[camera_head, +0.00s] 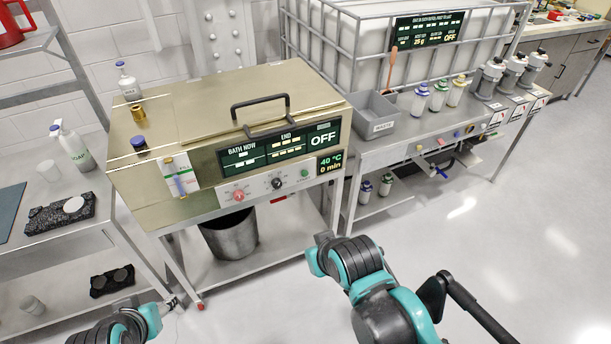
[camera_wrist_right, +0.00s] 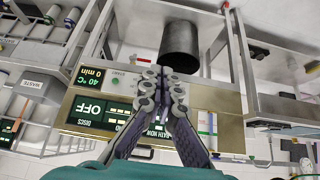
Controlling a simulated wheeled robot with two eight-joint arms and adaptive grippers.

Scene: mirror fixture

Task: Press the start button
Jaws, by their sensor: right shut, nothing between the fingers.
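The gold bath machine (camera_head: 150,160) has a front control strip with a green button (camera_head: 304,173) at its right, a black knob (camera_head: 277,183) and a red button (camera_head: 238,195). The display above reads OFF. In the right wrist view the green button (camera_wrist_right: 116,74) lies left of my right gripper (camera_wrist_right: 165,72), with small lettering beside it that looks like START. The right gripper is shut and empty, its fingers covering part of the strip, apart from the green button. In the head view my left gripper (camera_head: 172,304) is small at the lower left; its jaws are unclear.
A dark bucket (camera_head: 230,235) stands on the shelf under the machine. A grey waste bin (camera_head: 375,116) and several bottles stand on the bench to the right. A soap bottle (camera_head: 74,148) stands left. The floor in front is clear.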

